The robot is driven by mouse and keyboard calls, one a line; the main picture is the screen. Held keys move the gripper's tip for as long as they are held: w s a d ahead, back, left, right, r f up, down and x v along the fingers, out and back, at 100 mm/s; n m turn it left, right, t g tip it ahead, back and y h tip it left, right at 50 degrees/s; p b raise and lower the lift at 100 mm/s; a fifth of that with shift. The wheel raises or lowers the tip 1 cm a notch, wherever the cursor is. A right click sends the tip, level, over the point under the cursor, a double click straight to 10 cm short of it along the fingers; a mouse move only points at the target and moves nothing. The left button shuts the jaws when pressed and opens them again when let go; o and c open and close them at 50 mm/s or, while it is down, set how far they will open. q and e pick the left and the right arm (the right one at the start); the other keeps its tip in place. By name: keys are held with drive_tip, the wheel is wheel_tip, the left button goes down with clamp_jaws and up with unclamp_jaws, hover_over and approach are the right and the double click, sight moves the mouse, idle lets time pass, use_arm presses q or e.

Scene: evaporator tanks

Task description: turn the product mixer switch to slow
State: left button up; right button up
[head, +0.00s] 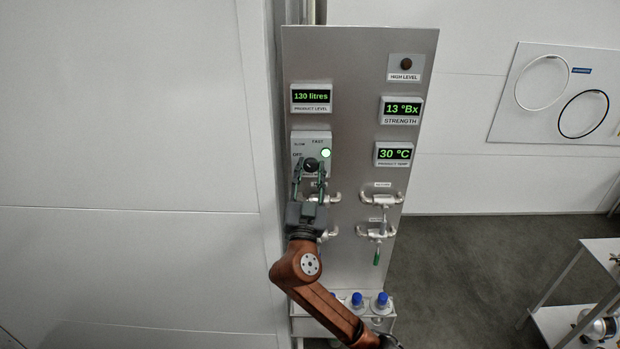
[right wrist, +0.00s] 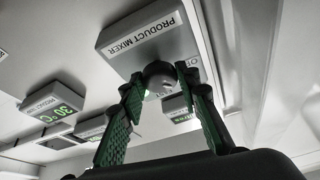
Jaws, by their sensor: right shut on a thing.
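The product mixer switch is a round dark knob (head: 310,164) on a light grey box (head: 312,138) on the panel. The box carries OFF, SLOW and FAST marks, and a small lit lamp (head: 325,153) is at its right. My right gripper (head: 310,171) reaches up from below, its green-padded fingers on either side of the knob and shut on it. The right wrist view also shows the knob (right wrist: 158,76) between the fingers, beside the PRODUCT MIXER label. I cannot tell which mark the knob points to. My left gripper is out of view.
The steel panel (head: 357,100) also has displays for product level (head: 311,97), strength (head: 401,110) and temperature (head: 393,154). Pipe valves (head: 380,200) sit close to the right of my gripper. Blue-capped bottles (head: 381,300) stand in a holder below. A table (head: 602,250) is at far right.

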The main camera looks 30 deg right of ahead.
idle(0.3)
drive_tip(key=o, duration=1.1)
drive_tip(key=shift+o, duration=0.2)
drive_tip(key=v, duration=1.2)
